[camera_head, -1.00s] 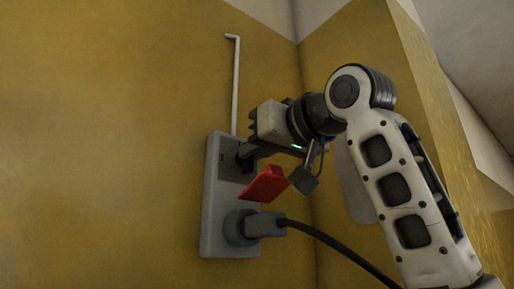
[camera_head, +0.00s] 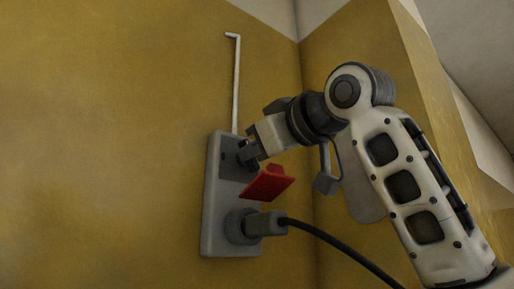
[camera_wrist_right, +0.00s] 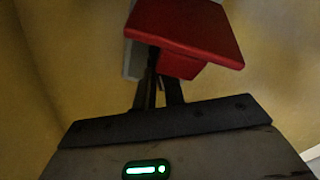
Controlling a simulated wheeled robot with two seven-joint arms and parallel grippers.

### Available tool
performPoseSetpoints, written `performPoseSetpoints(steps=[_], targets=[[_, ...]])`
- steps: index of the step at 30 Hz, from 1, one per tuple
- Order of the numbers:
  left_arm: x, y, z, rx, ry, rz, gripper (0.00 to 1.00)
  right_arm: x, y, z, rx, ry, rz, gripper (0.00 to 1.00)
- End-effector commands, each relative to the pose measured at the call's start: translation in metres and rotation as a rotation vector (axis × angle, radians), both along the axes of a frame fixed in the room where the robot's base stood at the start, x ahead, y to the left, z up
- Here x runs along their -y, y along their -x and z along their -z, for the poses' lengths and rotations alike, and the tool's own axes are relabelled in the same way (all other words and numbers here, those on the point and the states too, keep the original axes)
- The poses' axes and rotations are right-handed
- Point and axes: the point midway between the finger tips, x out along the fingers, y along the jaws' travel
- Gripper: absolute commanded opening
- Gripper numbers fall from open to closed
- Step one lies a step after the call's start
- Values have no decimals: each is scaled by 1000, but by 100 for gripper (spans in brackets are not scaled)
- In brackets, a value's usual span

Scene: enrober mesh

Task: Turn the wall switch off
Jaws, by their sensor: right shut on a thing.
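The wall switch (camera_head: 213,190) is a tall grey box on the yellow wall. A red flap-like part (camera_head: 267,186) sticks out from its middle and looks large in the right wrist view (camera_wrist_right: 190,30). My right gripper (camera_head: 247,154) is at the upper part of the box, just above the red part. Its fingers (camera_wrist_right: 159,90) are close together in the wrist view, shut on a part of the switch. The gripped part is mostly hidden by the fingers and the red part. My left gripper is not in view.
A grey plug (camera_head: 262,225) sits in the lower part of the box, and its black cable (camera_head: 335,247) runs down to the right. A white pipe (camera_head: 236,85) rises above the box. A wall corner stands close on the right; the wall on the left is clear.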

Motion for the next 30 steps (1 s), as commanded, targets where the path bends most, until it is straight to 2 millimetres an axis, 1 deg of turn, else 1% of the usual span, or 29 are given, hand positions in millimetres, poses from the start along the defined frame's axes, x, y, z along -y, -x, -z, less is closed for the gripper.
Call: performPoseSetpoints(steps=[21, 30], targets=[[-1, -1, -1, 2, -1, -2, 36, -2, 3, 1, 404, 547, 0, 0], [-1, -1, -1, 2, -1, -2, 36, -3, 3, 2, 540, 735, -2, 0]])
